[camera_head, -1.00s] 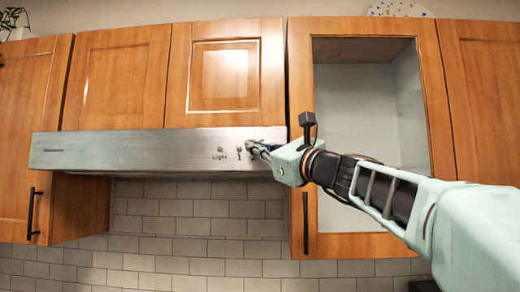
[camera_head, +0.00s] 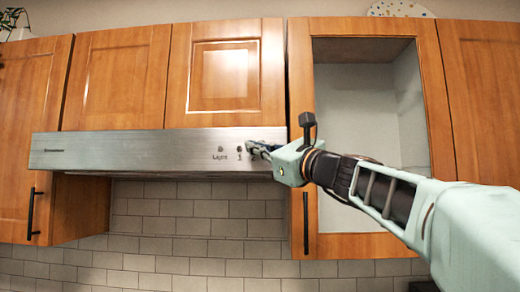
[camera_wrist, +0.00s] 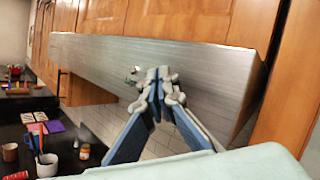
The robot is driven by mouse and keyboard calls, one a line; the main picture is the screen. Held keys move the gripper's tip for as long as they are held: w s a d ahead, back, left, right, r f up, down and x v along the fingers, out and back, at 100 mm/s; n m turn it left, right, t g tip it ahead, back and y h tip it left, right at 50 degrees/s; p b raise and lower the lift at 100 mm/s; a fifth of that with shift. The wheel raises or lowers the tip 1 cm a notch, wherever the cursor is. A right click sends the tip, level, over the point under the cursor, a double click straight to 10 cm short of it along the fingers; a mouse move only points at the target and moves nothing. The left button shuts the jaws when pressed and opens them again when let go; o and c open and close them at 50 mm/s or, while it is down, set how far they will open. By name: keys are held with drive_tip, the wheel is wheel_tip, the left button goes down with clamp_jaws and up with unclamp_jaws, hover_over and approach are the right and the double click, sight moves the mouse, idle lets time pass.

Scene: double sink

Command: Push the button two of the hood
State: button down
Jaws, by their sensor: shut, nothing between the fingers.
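The hood (camera_head: 120,148) is a long brushed-metal box under the wooden cabinets, and it also fills the middle of the wrist view (camera_wrist: 205,75). Near its right end the head view shows the Light button (camera_head: 220,149) and, right of it, the button labelled 1 (camera_head: 239,150). Button two is hidden behind my gripper, which covers the panel right of button 1. My gripper (camera_head: 252,147) is shut and empty, its fingertips at the hood's front face. In the wrist view the closed fingertips (camera_wrist: 158,75) overlap the panel. I cannot tell whether they touch a button.
An open-fronted cabinet (camera_head: 370,110) stands right of the hood, its wooden frame close to my wrist. White tiles (camera_head: 190,225) cover the wall below. The wrist view shows a dark counter (camera_wrist: 75,140) with a white mug (camera_wrist: 47,164).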

drive_tip(key=shift+w, duration=0.4)
drive_tip(key=shift+w, duration=0.15)
idle(0.4)
drive_tip(key=shift+s, duration=0.65)
drive_tip(key=shift+b, duration=0.3)
drive_tip(key=s+b, duration=0.2)
drive_tip(key=s, duration=0.4)
drive_tip(key=shift+a, duration=0.1)
